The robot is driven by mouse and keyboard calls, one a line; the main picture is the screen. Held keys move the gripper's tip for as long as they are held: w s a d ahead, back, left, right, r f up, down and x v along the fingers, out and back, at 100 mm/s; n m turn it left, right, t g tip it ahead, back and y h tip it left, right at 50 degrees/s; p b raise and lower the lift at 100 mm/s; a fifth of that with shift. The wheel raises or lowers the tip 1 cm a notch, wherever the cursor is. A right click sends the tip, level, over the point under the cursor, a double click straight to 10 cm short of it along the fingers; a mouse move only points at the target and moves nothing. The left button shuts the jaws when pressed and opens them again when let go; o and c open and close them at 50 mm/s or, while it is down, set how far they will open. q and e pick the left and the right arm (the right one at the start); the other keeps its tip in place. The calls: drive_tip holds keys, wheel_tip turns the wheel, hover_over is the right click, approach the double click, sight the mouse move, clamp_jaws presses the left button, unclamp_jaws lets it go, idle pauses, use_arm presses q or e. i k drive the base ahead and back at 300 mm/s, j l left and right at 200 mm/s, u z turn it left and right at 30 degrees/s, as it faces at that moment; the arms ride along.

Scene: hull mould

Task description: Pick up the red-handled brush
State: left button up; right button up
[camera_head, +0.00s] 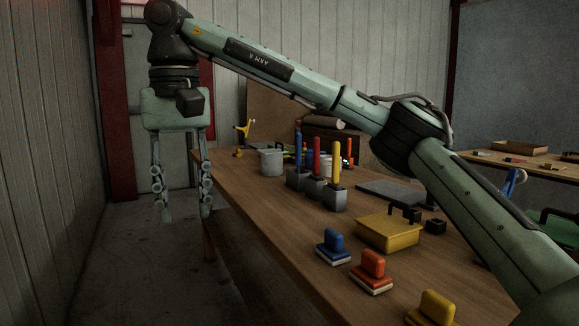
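A tool with an upright red handle (316,155) stands in the middle of the table, its lower end in or on a grey block. It is between a similar blue-handled one (297,152) and a yellow-handled one (337,165); I cannot make out bristles. My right arm reaches across the view from the right. My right gripper (182,214) hangs at the left, fingers pointing down, wide apart and empty. It is beyond the table's left edge, apart from the handles. My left gripper is not in view.
The wooden table (250,225) also bears a yellow box (388,232), a grey pot (271,162), a dark flat plate (390,192) and blue (333,245), orange-red (373,268) and yellow (433,310) handled blocks near the front. Floor (150,270) left of the table is clear.

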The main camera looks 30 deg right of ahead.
sight(314, 176)
drive_tip(key=i+z, duration=0.15)
drive_tip(key=i, duration=1.55)
drive_tip(key=i+j+z, duration=0.2)
drive_tip(key=i+z, duration=0.3)
drive_tip(key=i+j+z, duration=0.65)
drive_tip(key=z, duration=0.25)
drive_tip(key=i+j+z, duration=0.1)
drive_tip(key=j+z, duration=0.2)
drive_tip(key=z, duration=0.15)
drive_tip(key=j+z, duration=0.25)
drive_tip(key=z, duration=0.15)
drive_tip(key=i+l+z, duration=0.25)
drive_tip(key=l+z, duration=0.15)
